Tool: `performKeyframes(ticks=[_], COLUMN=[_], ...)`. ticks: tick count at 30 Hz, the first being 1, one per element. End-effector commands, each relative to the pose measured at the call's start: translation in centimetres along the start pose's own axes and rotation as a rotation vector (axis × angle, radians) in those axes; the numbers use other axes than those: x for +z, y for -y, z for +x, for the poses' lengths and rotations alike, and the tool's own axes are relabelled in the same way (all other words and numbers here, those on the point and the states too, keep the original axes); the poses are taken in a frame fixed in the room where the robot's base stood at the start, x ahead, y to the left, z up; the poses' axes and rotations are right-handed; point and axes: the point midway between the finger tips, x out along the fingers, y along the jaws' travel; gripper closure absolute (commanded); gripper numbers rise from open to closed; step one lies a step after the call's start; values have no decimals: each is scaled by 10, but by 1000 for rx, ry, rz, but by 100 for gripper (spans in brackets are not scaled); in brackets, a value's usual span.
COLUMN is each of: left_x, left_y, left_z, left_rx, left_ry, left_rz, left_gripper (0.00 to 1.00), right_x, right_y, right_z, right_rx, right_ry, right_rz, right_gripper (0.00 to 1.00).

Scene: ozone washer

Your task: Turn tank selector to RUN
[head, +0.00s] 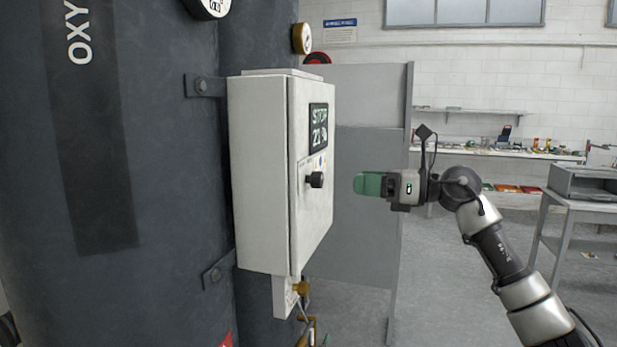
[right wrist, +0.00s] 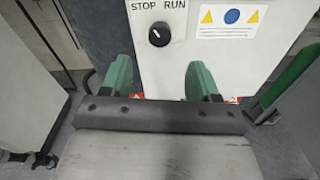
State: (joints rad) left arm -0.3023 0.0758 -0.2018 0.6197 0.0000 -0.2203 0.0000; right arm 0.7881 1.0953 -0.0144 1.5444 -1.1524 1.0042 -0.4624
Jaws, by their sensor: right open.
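The tank selector (head: 316,180) is a small black knob on the front of a white control box (head: 262,170). The right wrist view shows the selector (right wrist: 159,34) below the printed words STOP and RUN, its pale mark seeming to point up and left towards STOP. The box's display (head: 319,128) reads STOP with a number below. My right gripper (head: 358,184) has green fingers and is open and empty. It faces the selector with a gap, at about its height. In the right wrist view the knob lies beyond the fingers (right wrist: 160,82), between them. My left gripper is not seen.
The box is bracketed to large dark tanks (head: 110,200) at left. Brass valve fittings (head: 301,288) hang under it. A grey partition (head: 365,170) stands behind. A label (right wrist: 231,18) with coloured symbols is right of the knob. A grey cart (head: 580,190) stands at right.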

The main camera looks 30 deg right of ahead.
Motion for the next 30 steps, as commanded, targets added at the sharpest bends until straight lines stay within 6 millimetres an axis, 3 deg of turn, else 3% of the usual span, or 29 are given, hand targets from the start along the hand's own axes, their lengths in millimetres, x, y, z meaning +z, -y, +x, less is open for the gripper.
performKeyframes(ticks=[6, 13, 18, 26, 30], left_x=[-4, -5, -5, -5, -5], left_y=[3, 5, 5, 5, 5], left_z=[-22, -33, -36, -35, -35], left_rx=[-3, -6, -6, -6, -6], left_ry=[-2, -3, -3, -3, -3], left_rz=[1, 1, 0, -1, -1], left_gripper=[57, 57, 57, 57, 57], right_x=[5, 3, 1, 0, 0], right_y=[-2, -1, 0, 0, 0], right_z=[44, 79, 90, 91, 91], right_rx=[5, 3, 2, 1, 1], right_ry=[4, 5, 3, 3, 3], right_rz=[4, 6, 6, 6, 6], right_gripper=[39, 39, 39, 39, 58])
